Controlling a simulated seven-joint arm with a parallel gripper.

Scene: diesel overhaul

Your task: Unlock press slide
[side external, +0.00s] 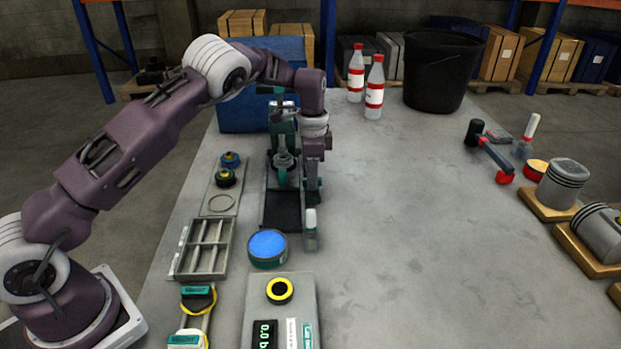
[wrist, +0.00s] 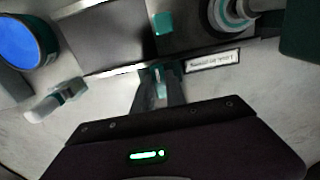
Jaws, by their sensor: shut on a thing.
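The green press (side external: 283,145) stands upright on the table, with a dark base plate (side external: 282,212) extending towards the camera. In the wrist view its grey plate (wrist: 105,37), a teal block (wrist: 162,23) and a round grey part (wrist: 232,14) show. My gripper (side external: 314,190) points down at the right side of the press, low beside its base. In the wrist view my gripper (wrist: 160,78) is at the edge of the base, left of a white label (wrist: 212,61). Its fingers are shut on a small part there, mostly hidden between them.
A small white-capped bottle (side external: 310,230) stands close by, near a blue-topped tin (side external: 267,247). A grey divided tray (side external: 207,248) and a scale (side external: 280,312) lie nearer the camera.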

